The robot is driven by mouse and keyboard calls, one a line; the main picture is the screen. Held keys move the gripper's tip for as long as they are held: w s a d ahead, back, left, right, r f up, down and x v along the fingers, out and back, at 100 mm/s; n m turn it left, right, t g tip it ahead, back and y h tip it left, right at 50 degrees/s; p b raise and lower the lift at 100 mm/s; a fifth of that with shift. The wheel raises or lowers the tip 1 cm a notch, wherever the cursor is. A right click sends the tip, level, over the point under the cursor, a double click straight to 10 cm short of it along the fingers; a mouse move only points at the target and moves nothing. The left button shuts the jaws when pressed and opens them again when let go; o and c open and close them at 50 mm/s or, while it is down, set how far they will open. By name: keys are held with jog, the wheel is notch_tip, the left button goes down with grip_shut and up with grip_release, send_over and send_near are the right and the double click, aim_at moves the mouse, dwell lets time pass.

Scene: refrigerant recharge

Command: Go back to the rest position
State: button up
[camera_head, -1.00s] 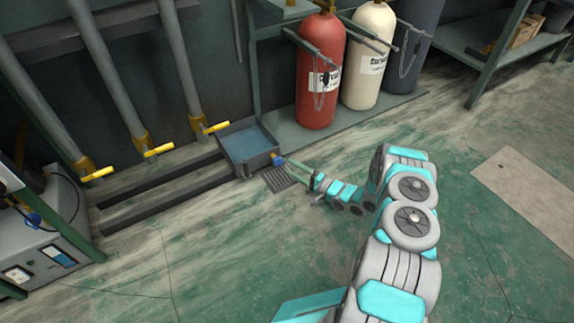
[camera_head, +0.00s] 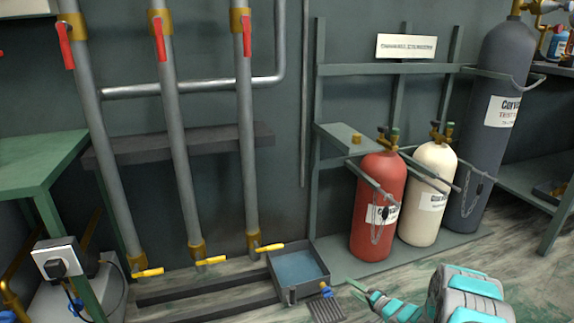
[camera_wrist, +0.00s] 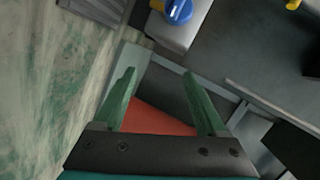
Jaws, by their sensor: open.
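My gripper (camera_head: 358,288) is low in the head view, just right of a blue knob (camera_head: 326,289) at the front right corner of a grey tray (camera_head: 316,257). My arm runs to the bottom right edge. In the wrist view my gripper's two green fingers (camera_wrist: 160,82) are apart with nothing held between them. The red cylinder (camera_wrist: 152,119) shows behind the gap between them. The blue knob (camera_wrist: 179,10) is at the top of the wrist view, clear of the fingertips.
The red cylinder (camera_head: 377,208), a cream cylinder (camera_head: 428,196) and a dark grey cylinder (camera_head: 494,125) stand chained on a rack at right. Three pipes with red and yellow handles (camera_head: 148,272) line the wall. A green table (camera_head: 35,165) is at left. A floor grate (camera_head: 326,310) lies in front.

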jog(key=s+d+r+n+g+h, duration=0.15)
jog(key=d+r+h, duration=0.3)
jog(key=r, duration=0.45)
jog(key=s+d+r+n+g+h, duration=0.15)
jog(key=d+r+h, duration=0.3)
jog(key=r, duration=0.45)
jog(key=s+a+r+g+h, duration=0.1)
jog(key=s+a+r+g, duration=0.1)
jog(key=s+r, duration=0.35)
jog(key=s+a+r+n+g, duration=0.1)
jog(key=s+a+r+g, duration=0.15)
jog(key=s, duration=0.65)
jog(key=s+a+r+g+h, duration=0.1)
jog(key=s+r+g, duration=0.1)
jog(key=s+r, duration=0.35)
jog(key=s+a+r+n+g+y, duration=0.15)
jog(key=s+a, duration=0.35)
jog(key=s, duration=0.5)
jog(key=s+a+n+g+y, duration=0.15)
jog(key=s+a, duration=0.25)
jog(key=s, duration=0.7)
jog(key=s+a+r+n+g, duration=0.15)
jog(key=s+a, duration=0.35)
jog(key=s, duration=0.5)
notch_tip(320, 180, up, 12)
jog(key=p, duration=1.2)
jog(key=shift+d+r+p, duration=0.25)
jog(key=shift+d+p, duration=0.05)
jog(key=shift+m, duration=0.25)
